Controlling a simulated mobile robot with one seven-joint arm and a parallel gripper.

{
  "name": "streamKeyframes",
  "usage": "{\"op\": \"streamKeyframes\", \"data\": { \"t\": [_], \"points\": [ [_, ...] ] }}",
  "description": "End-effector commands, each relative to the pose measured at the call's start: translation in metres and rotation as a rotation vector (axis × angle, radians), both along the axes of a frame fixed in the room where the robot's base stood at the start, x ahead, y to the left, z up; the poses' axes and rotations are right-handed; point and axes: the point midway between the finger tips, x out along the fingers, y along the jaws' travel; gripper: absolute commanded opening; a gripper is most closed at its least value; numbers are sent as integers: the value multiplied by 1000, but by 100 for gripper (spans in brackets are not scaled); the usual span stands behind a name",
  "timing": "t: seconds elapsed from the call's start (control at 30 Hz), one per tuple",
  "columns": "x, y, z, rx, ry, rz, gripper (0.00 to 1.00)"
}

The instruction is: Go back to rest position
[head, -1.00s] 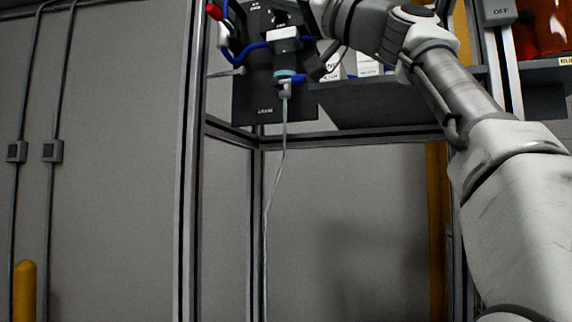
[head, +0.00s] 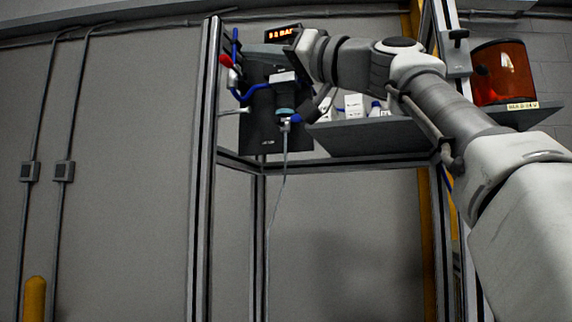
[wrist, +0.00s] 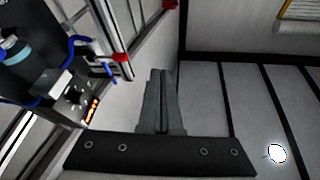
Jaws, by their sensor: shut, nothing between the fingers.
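My gripper (wrist: 158,88) shows in the wrist view with its two fingers together and nothing between them. It points past the dark equipment panel, which lies to the left in that view. In the head view my arm reaches in from the right, and its wrist end is in front of the upper right of the dark panel (head: 262,135). The panel also shows in the wrist view (wrist: 28,62), with blue tubes and a lit orange display (wrist: 91,110).
A metal frame post (head: 204,180) stands left of the panel. A grey shelf (head: 365,137) with small white containers lies behind and below my arm. An orange-red transparent container (head: 503,72) stands at the right. A thin cable (head: 277,200) hangs below the panel.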

Motion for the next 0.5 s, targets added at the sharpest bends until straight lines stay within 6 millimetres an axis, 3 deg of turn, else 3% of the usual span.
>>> {"op": "streamKeyframes", "data": {
  "t": [0.27, 0.5],
  "points": [
    [27, 8, -102, -183, 271, -162, 0],
    [26, -15, -219, -351, 517, -324, 0]
  ]
}}
